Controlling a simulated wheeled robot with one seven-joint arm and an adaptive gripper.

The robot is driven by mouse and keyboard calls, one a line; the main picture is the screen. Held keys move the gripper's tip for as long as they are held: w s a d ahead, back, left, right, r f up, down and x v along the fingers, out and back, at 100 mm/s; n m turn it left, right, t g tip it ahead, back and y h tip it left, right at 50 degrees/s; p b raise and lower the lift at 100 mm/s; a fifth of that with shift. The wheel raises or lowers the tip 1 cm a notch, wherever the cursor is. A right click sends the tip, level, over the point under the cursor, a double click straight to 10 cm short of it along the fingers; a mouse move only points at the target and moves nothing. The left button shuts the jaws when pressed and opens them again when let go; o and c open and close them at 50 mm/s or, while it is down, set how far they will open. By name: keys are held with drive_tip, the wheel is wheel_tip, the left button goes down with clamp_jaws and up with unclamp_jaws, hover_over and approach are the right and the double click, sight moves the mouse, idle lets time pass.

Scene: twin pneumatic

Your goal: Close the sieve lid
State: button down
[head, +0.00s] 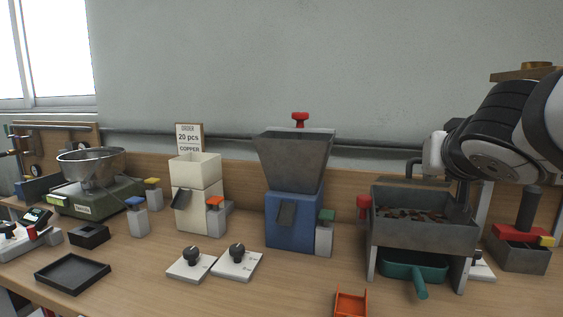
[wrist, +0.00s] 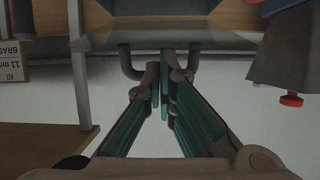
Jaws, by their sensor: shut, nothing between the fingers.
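The sieve (head: 422,222) is a grey box on legs at the right of the bench, its top open, with copper-coloured pieces (head: 410,214) inside. A teal tray (head: 412,266) with a handle sits under it. In the wrist view a clear, greenish lid panel (wrist: 105,41) with a dark U-shaped handle (wrist: 127,66) crosses the top. The clear panel is hard to make out in the head view, where a dark bar (head: 416,162) shows behind the sieve. My gripper (wrist: 163,72) is shut and empty, its fingertips at the handle; contact cannot be told.
A red knob (head: 363,206) stands at the sieve's left. A blue-based hopper (head: 292,160) is further left. A grey box with a red-topped part (head: 519,252) stands at the right. An orange tray (head: 351,303) lies in front. A wall pipe (head: 235,141) runs behind.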

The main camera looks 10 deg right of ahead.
drive_tip(key=shift+s+a+f+b, duration=0.15)
drive_tip(key=shift+f+b, duration=0.3)
drive_tip(key=shift+b, duration=0.65)
drive_tip(key=f+b, duration=0.1)
drive_tip(key=b, duration=0.2)
drive_tip(key=s+f+b, duration=0.1)
drive_tip(key=f+b, duration=0.1)
drive_tip(key=b, duration=0.2)
drive_tip(key=shift+s+a+f, duration=0.2)
drive_tip(key=shift+f, duration=0.1)
drive_tip(key=shift+f+b, duration=0.15)
drive_tip(key=shift+b, duration=0.4)
